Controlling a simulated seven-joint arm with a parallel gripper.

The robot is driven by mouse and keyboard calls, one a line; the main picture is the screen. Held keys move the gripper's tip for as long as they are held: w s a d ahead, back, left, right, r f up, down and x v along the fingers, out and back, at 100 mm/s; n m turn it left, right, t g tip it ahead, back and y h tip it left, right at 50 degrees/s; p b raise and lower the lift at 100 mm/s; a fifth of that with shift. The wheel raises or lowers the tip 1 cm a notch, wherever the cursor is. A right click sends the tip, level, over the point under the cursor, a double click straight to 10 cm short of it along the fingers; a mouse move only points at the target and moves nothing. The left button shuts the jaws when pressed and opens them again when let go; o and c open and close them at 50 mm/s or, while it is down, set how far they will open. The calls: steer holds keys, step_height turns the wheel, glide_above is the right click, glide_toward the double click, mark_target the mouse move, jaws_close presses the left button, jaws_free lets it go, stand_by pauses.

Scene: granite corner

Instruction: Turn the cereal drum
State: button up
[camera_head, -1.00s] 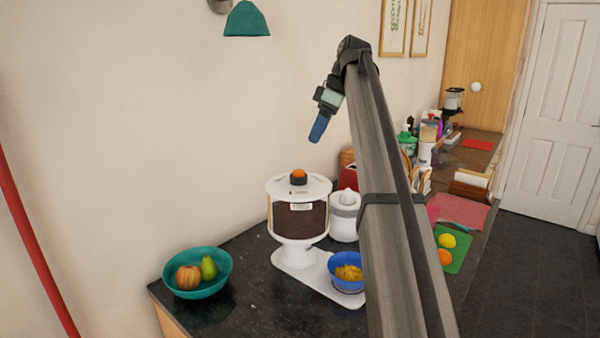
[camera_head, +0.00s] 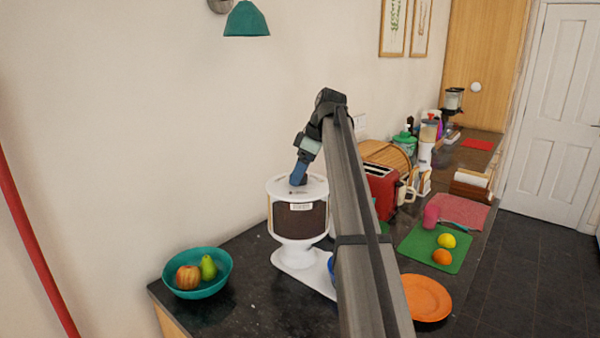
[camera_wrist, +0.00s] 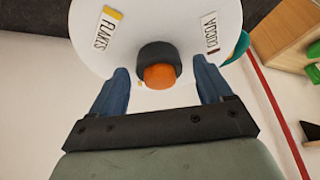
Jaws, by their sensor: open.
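The cereal drum (camera_head: 300,219) stands on a white pedestal on the dark counter, with a white top and a dark see-through side. In the wrist view its white top (camera_wrist: 110,55) carries labels, one reading FLAKES, and a black knob with an orange cap (camera_wrist: 160,76). My gripper (camera_wrist: 163,88) is open, with one blue finger on each side of the knob and gaps between. In the head view my gripper (camera_head: 298,178) is right over the drum's top and hides the knob. A blue bowl (camera_head: 331,268) at the base is mostly hidden by my arm.
A teal bowl (camera_head: 176,281) with fruit stands left of the drum. Right of my arm are a red toaster (camera_head: 380,187), an orange plate (camera_head: 428,305) and a green board (camera_head: 422,258) with fruit. A teal lamp (camera_head: 247,19) hangs above.

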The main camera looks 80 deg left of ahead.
steer(key=shift+f, duration=0.25)
steer(key=shift+c, duration=0.2)
jaws_close()
stand_by(0.6)
steer(key=shift+a, duration=0.1)
steer(key=n+h, duration=0.1)
steer(key=n, duration=0.1)
steer(key=shift+a+n, duration=0.1)
steer(key=shift+n, duration=0.3)
steer(key=shift+n+h, duration=0.7)
steer(key=shift+n, duration=1)
